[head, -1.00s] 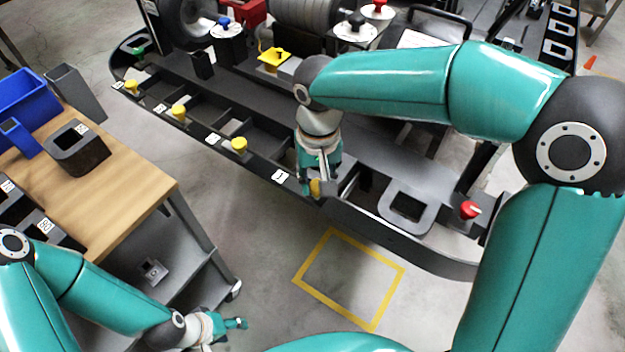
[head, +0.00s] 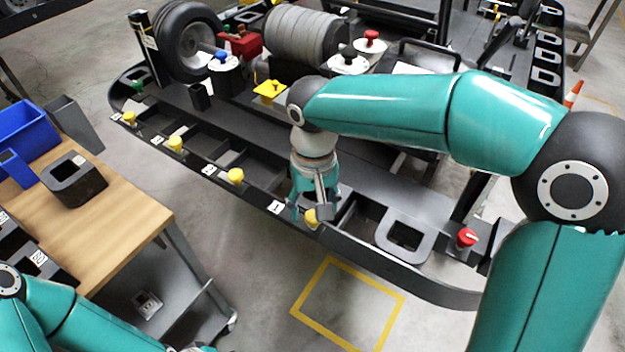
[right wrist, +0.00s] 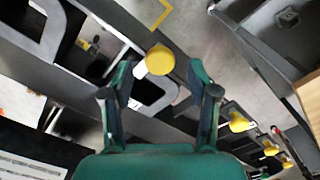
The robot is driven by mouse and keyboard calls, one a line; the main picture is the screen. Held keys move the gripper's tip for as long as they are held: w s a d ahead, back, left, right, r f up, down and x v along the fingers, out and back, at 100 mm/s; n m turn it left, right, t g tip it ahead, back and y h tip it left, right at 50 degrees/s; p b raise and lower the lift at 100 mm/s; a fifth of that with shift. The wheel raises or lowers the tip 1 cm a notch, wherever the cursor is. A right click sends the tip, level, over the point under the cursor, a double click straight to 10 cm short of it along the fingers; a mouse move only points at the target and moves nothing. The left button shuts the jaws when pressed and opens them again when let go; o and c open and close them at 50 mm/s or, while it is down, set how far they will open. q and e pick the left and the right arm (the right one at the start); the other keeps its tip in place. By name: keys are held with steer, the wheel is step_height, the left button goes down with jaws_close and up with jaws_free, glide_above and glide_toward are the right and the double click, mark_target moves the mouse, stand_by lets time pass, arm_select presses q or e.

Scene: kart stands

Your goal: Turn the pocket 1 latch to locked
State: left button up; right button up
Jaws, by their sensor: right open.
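The pocket 1 latch is a yellow knob (head: 311,216) on the front rail of the dark kart stand, just right of the white label 1 (head: 276,207). My right gripper (head: 308,208) is open and points down at this knob. In the right wrist view the yellow knob (right wrist: 160,60) shows ahead, between the two spread fingers (right wrist: 161,82), with visible gaps on both sides. The fingers hide part of the rail there. Only a sliver of my left gripper (head: 203,349) shows at the bottom edge; its fingers are cut off.
Several more yellow knobs, such as the one left of label 1 (head: 236,176), line the rail. A red knob (head: 466,238) stands at the right. A wooden-topped bench (head: 120,220) holds bins at the left. The floor inside the yellow outline (head: 345,300) is clear.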

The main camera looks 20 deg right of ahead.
mark_target(313, 215)
step_height(313, 215, up, 10)
steer(key=shift+f, duration=0.25)
stand_by(0.5)
